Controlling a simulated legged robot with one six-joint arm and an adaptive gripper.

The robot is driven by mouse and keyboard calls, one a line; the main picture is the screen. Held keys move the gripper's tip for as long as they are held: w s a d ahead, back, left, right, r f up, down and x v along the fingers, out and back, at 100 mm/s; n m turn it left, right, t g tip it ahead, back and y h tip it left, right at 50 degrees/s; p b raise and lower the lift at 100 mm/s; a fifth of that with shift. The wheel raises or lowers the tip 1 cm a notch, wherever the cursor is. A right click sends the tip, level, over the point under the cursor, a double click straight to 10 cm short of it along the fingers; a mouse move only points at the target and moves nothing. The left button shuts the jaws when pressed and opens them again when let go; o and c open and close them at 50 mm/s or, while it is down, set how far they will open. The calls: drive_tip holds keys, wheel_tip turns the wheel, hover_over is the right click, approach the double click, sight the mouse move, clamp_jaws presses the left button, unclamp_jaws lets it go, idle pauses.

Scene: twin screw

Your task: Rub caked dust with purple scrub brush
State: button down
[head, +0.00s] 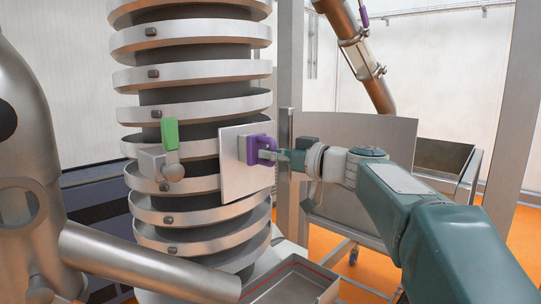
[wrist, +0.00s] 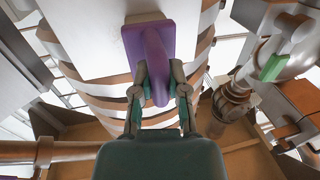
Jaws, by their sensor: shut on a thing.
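The purple scrub brush (head: 262,146) is at the flat pale panel (head: 233,178) on the side of the ringed column. Its grey head (head: 243,150) faces the panel and looks to touch it or nearly so. My gripper (head: 275,156) comes from the right and is shut on the brush's handle. In the wrist view the brush (wrist: 149,42) has its purple back and handle between the fingers of my gripper (wrist: 159,85), with the pale panel (wrist: 92,40) behind it. I cannot make out caked dust; the surface under the brush is hidden.
The ringed column (head: 190,72) stands left of my arm. A green-handled valve (head: 170,135) juts out left of the panel. A large metal pipe (head: 140,262) crosses the lower left. An open metal tray (head: 297,284) lies below. A curved metal sheet (head: 350,130) stands behind my arm.

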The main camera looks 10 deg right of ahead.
drive_tip(key=w+d, duration=0.2)
drive_tip(key=d, duration=0.1)
idle(0.4)
drive_tip(key=shift+s+a, duration=0.55)
drive_tip(key=shift+a, duration=0.3)
drive_tip(key=shift+s+a, duration=0.5)
drive_tip(key=shift+a, duration=0.3)
drive_tip(key=shift+s+d, duration=0.25)
drive_tip(key=shift+s, duration=0.25)
drive_tip(key=shift+s+d, duration=0.2)
drive_tip(key=shift+s, duration=0.3)
drive_tip(key=v, duration=0.3)
drive_tip(key=shift+s+d, duration=0.1)
drive_tip(key=shift+s, duration=0.25)
